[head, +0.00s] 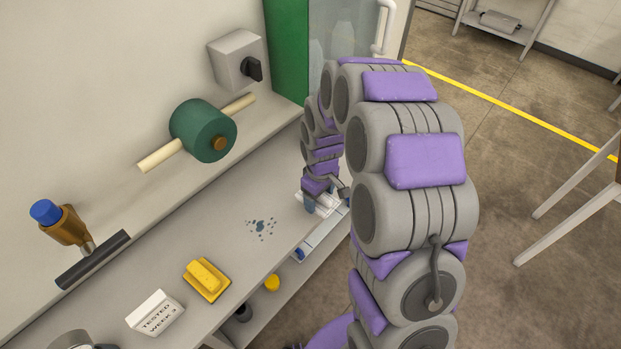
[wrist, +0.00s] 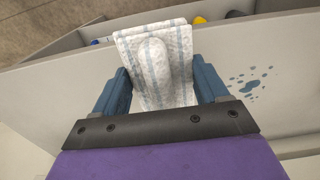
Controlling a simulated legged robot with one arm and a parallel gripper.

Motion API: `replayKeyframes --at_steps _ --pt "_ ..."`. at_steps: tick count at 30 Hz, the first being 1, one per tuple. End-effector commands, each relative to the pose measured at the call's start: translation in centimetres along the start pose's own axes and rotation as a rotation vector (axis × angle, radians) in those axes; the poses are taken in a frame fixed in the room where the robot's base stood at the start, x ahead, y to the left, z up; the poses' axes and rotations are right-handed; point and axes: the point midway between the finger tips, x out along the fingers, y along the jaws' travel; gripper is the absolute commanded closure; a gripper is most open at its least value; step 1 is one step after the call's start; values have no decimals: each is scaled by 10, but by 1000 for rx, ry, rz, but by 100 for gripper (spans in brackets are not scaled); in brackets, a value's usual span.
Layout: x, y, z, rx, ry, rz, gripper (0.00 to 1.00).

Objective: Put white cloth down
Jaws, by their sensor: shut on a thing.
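The white cloth (wrist: 158,62), with pale blue stripes, is folded and sits between the two blue fingers of my gripper (wrist: 160,90) in the wrist view. My gripper is shut on it. In the head view my gripper (head: 325,200) and the cloth (head: 318,206) are at the right end of the grey worktop (head: 165,275), near its front edge. My arm partly hides them there. I cannot tell whether the cloth touches the worktop.
Blue spill spots (head: 261,228) mark the worktop left of my gripper. A yellow brush-like block (head: 206,280) and a white "TESTED WEEK 3" sign (head: 155,313) stand further left. A shelf below holds a yellow item (head: 272,283).

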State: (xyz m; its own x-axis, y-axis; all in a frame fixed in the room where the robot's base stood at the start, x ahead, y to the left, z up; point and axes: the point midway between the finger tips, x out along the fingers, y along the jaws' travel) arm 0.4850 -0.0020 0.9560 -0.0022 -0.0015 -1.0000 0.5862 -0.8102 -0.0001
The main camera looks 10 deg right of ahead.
Motion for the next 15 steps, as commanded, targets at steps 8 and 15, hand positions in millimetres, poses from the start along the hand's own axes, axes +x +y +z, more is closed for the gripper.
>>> replayKeyframes --at_steps 8,15 --pt "7 29 -41 1 -1 -1 55" --pt "8 50 -70 1 2 1 55"
